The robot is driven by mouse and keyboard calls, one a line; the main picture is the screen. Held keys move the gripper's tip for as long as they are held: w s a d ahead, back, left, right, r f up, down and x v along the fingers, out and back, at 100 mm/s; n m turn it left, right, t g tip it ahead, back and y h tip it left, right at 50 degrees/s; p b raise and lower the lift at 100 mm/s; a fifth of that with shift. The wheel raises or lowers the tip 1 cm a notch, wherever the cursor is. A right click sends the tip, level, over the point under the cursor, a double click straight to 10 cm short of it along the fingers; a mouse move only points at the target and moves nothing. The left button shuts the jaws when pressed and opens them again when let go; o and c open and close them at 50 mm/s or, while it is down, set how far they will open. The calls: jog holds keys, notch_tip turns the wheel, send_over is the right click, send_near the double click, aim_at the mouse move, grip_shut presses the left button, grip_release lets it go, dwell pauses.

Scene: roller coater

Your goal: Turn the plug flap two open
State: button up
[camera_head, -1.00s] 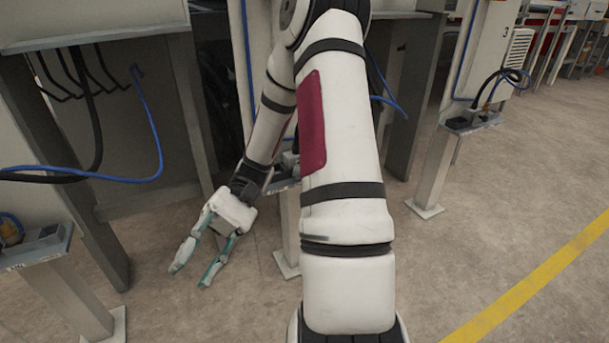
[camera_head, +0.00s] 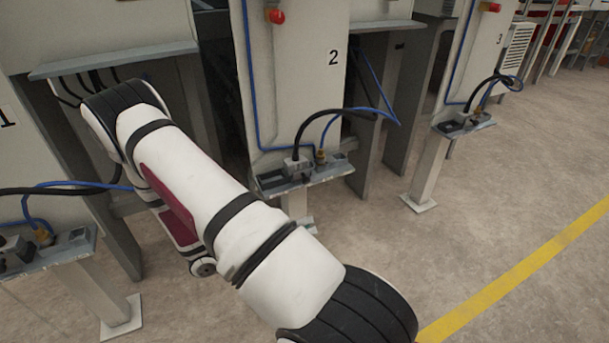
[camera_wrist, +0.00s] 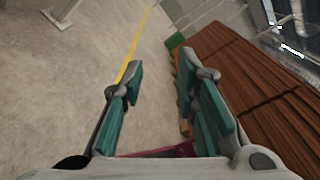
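Panel two (camera_head: 292,80), marked "2", stands in the middle of the head view. A small metal shelf (camera_head: 335,172) at its lower end carries a grey plug (camera_head: 297,166) with a black cable, a brass-coloured fitting with a blue hose, and a dark socket box (camera_head: 270,181) at the left. The plug flap is too small to tell apart on this box, and so is its state. My gripper (camera_wrist: 160,88) shows only in the wrist view. Its teal-padded fingers are apart with nothing between them, well away from the shelf and over the floor.
Similar shelves with plugs stand at panel one (camera_head: 45,250) on the left and panel three (camera_head: 465,125) on the right. A yellow line (camera_head: 520,270) crosses open floor. The wrist view shows stacked brown planks (camera_wrist: 250,70) right of my gripper.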

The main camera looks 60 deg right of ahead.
aim_at(304, 179)
jog(key=w+n+t+h+p, duration=0.2)
jog(key=w+n+t+h, duration=0.1)
jog(key=w+n+t, duration=0.6)
jog(key=d+b, duration=0.3)
jog(key=d, duration=1.1)
jog(key=shift+d, duration=0.25)
